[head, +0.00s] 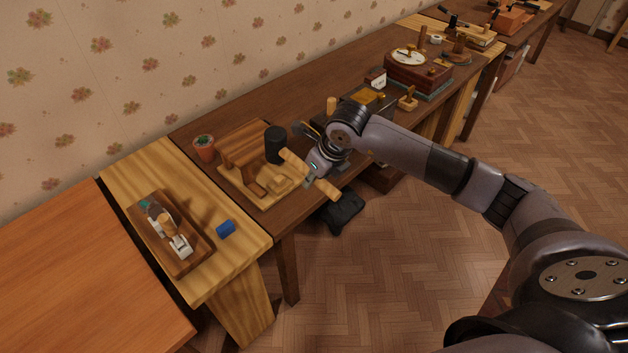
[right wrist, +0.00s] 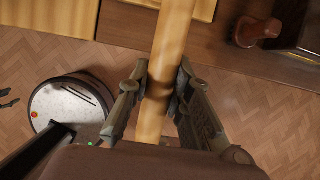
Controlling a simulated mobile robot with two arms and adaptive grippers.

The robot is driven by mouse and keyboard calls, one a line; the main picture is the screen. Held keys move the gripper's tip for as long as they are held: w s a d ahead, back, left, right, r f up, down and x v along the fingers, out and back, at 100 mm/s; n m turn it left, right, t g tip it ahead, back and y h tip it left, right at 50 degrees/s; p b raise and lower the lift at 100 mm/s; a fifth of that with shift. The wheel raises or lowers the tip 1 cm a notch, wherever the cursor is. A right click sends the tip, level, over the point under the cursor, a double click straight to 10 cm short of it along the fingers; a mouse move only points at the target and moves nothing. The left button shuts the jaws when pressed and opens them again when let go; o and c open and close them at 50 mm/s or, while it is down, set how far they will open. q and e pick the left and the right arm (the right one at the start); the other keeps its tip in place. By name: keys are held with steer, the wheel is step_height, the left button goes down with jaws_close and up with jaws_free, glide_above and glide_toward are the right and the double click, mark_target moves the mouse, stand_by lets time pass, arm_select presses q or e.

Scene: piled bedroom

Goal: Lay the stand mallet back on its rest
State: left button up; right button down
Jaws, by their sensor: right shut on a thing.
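The stand mallet has a black cylindrical head (head: 276,146) and a pale wooden handle (head: 325,188). My right gripper (head: 313,172) is shut on the handle, with the head toward the stand and the handle's end sticking out past the table's front edge. In the right wrist view the handle (right wrist: 172,40) runs between both fingers (right wrist: 158,92). The mallet appears above the right part of a light wooden stand (head: 232,179) with upright blocks. The rest itself is hard to make out; the mallet may cover part of it. My left gripper is not in view.
A small potted plant (head: 204,146) stands left of the stand. Farther left are a wooden tray (head: 147,233) with a hand plane and a blue cylinder (head: 225,228). A dark box (head: 370,98) and a brown box (head: 418,76) stand to the right along the table.

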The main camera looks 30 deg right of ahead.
step_height(320, 180, up, 2)
steer(key=shift+r+p, duration=0.25)
steer(key=shift+p, duration=0.2)
